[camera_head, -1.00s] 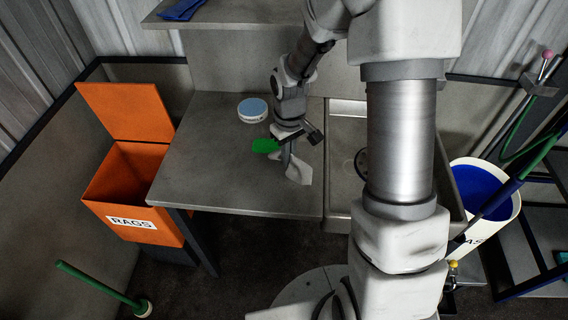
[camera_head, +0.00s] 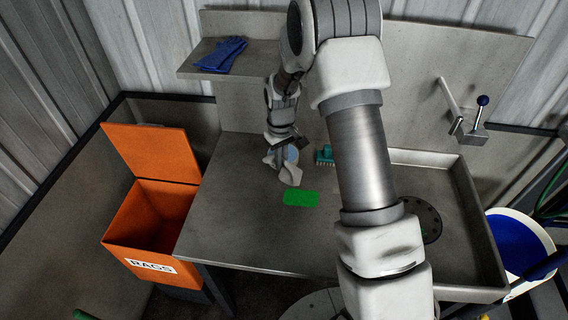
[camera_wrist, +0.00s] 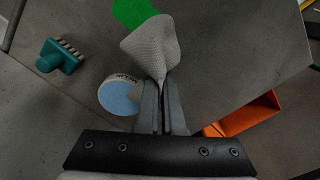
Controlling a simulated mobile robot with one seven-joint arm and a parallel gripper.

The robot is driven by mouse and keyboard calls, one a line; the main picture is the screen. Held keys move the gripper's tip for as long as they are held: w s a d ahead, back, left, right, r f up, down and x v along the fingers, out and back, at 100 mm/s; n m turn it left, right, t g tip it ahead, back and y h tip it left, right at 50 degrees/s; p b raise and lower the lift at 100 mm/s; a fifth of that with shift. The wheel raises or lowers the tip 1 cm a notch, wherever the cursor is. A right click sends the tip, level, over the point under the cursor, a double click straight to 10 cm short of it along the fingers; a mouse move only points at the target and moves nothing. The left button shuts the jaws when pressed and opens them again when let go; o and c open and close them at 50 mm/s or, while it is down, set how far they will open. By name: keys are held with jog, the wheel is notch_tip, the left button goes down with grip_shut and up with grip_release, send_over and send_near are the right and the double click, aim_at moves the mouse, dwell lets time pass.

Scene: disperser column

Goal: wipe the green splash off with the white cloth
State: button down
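The green splash (camera_head: 300,198) is a bright patch on the grey worktop (camera_head: 250,235), left of the sink. My gripper (camera_head: 279,152) is just behind it, pointing down. It is shut on the white cloth (camera_head: 290,175), which hangs crumpled from the fingers. In the head view the cloth's lower edge is just behind the splash; I cannot tell whether it touches the worktop. In the wrist view the cloth (camera_wrist: 150,42) spreads out from the fingertips (camera_wrist: 162,88) and overlaps the near edge of the splash (camera_wrist: 135,12).
A round blue-topped tin (camera_wrist: 119,97) stands close beside the gripper. A teal brush (camera_head: 325,156) lies near the sink (camera_head: 455,250). An open orange RAGS bin (camera_head: 150,225) is at left. Blue gloves (camera_head: 222,54) lie on the shelf. The front worktop is clear.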

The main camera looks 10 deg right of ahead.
jog(key=b, duration=0.7)
send_over(280, 190)
notch_tip(280, 190, down, 9)
jog(key=shift+f, duration=0.1)
grip_release()
dwell(0.4)
jog(key=shift+f+b, duration=0.85)
jog(key=shift+f, duration=0.25)
grip_shut()
